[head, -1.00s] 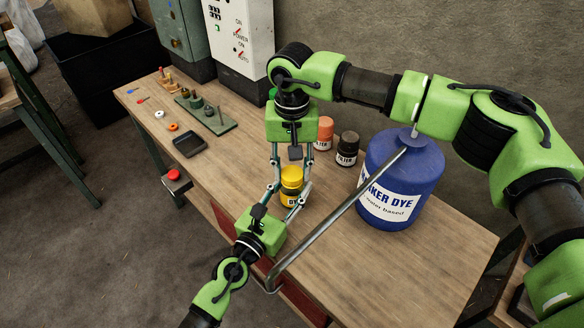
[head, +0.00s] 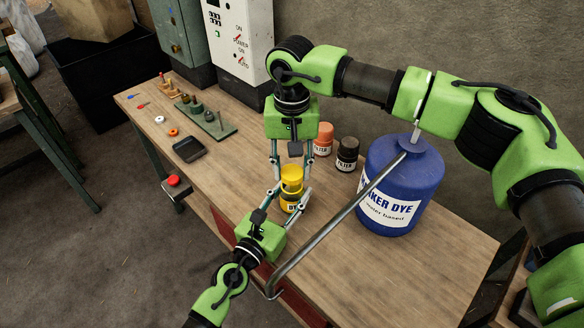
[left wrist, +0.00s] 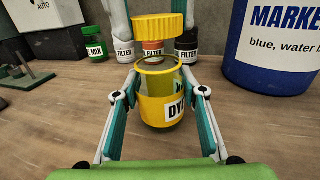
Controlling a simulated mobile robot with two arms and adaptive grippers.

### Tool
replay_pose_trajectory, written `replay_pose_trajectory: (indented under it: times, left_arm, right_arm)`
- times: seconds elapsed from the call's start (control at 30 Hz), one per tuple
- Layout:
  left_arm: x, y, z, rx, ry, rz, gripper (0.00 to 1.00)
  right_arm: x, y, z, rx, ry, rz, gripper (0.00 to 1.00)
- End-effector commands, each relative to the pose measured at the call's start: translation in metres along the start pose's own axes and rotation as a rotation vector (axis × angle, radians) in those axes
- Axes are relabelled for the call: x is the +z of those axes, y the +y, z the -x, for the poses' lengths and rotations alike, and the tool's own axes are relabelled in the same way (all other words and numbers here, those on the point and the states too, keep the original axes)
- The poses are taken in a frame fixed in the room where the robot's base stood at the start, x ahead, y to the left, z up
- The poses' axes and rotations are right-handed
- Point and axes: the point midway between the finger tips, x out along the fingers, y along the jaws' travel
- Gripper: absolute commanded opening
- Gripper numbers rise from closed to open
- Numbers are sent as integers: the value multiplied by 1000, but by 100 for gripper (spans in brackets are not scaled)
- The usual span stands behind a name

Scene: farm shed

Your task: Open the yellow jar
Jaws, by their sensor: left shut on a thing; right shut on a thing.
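The yellow ribbed lid (left wrist: 158,27) is above the jar, with a visible gap between lid and rim. My right gripper (head: 290,187) points down from above and is shut on the lid, which also shows in the head view (head: 292,171). The jar's mouth is open and it looks upright.
Behind stand an orange jar (head: 323,140), a black jar (head: 347,153) and a green jar (left wrist: 95,45). A big blue dye container (head: 400,175) is at the right, with a metal rod slanting before it. A dark tray (head: 189,149) lies left. The front-right bench (head: 400,270) is clear.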

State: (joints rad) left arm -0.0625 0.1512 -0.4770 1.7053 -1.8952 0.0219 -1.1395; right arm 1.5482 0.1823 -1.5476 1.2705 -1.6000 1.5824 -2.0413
Motion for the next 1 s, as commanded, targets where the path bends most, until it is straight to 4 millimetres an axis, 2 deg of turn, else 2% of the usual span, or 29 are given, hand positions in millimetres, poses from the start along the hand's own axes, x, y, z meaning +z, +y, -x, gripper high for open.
replay_pose_trajectory:
  times: [0.23, 0.5, 0.73, 0.77, 0.8, 1.0]
  left_arm:
    - [0, 0, 0, 0, 1, 0, 0]
    - [-1, 0, 0, 0, 1, 0, 0]
    - [0, 0, 0, 0, 1, 0, 0]
    - [0, 0, 0, 0, 1, 0, 46]
    - [0, 0, 0, 0, 1, 0, 56]
    - [0, 0, 0, 0, 0, 0, 58]
  right_arm:
    - [0, 0, 6, -1, 1, 0, 9]
    - [0, 0, 38, -1, 1, 0, 9]
    - [0, 0, 40, 0, -1, 0, 9]
    - [0, 0, 40, 0, -1, 0, 9]
    - [0, 0, 40, 0, -1, 0, 9]
    - [0, 0, 40, 0, 0, 0, 9]
